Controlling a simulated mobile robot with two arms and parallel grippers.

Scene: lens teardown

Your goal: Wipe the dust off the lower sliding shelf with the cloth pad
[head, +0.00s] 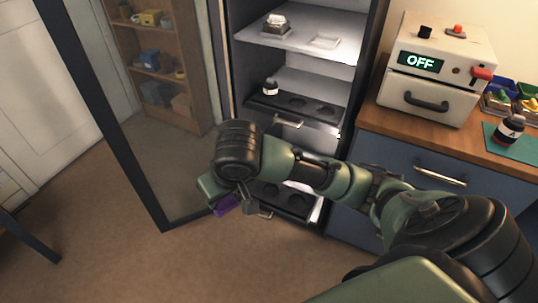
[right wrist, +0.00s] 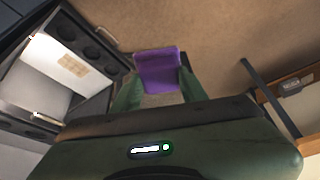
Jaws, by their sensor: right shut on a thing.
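The purple cloth pad (right wrist: 157,72) is between the green fingers of my right gripper (right wrist: 160,88), which is shut on it. In the head view the pad (head: 226,205) shows below the wrist of my right gripper (head: 240,200), in front of the cabinet and left of the lower sliding shelf (head: 290,203). The lower shelf is black with round recesses and is partly hidden by my arm. In the right wrist view a tan speckled patch (right wrist: 73,66) lies on a pale surface at the left, apart from the pad. My left gripper is not in view.
The cabinet's glass door (head: 110,120) stands open at the left. A counter with a white oven-like box (head: 435,65) reading OFF is at the right. Brown floor (head: 130,265) is clear at the lower left.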

